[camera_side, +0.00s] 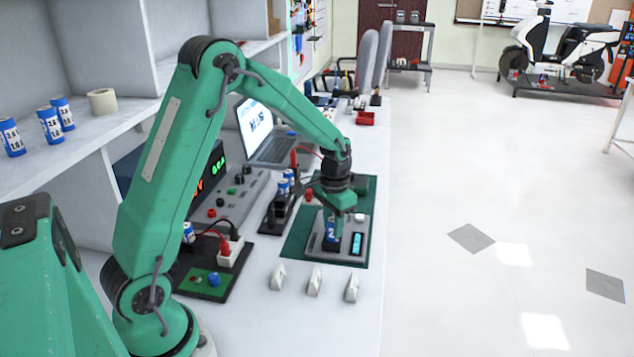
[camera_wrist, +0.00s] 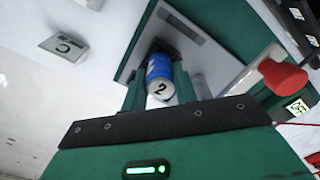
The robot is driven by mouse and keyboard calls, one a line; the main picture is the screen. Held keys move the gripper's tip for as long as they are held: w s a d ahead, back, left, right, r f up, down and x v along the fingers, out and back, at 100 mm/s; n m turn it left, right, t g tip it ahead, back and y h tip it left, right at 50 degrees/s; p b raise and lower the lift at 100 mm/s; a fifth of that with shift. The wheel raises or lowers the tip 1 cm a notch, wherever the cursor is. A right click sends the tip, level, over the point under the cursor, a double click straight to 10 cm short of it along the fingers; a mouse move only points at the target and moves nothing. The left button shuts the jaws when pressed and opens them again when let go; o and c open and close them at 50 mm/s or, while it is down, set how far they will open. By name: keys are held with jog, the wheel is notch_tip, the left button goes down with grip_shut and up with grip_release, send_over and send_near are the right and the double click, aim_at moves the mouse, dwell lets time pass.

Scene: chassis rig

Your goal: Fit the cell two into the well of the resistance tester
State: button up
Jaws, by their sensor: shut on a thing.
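The cell two (camera_side: 332,229) is a blue cylinder with a white label. In the wrist view the cell two (camera_wrist: 159,68) shows its white end marked "2". My gripper (camera_side: 333,213) is shut on it, with a finger on either side; it also shows in the wrist view (camera_wrist: 160,85). The resistance tester (camera_side: 326,250) is a grey box with a lit cyan display and lies on a green mat. The cell stands about upright at the tester's left part. Its lower end and the well are hidden, so I cannot tell how deep it sits.
White tags (camera_side: 315,281) stand in front of the mat (camera_side: 296,252). A black rack (camera_side: 277,216) with blue cells stands left of the tester. A red knob (camera_wrist: 283,77) is close to my gripper in the wrist view. The bench's right edge is near.

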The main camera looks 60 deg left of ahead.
jog(key=shift+f, duration=0.55)
jog(key=o, duration=1)
jog(key=shift+f, duration=0.1)
jog(key=shift+o, duration=0.2)
notch_tip(320, 180, up, 12)
jog(key=shift+f, duration=0.25)
jog(key=shift+r, duration=0.4)
jog(key=shift+r, duration=0.1)
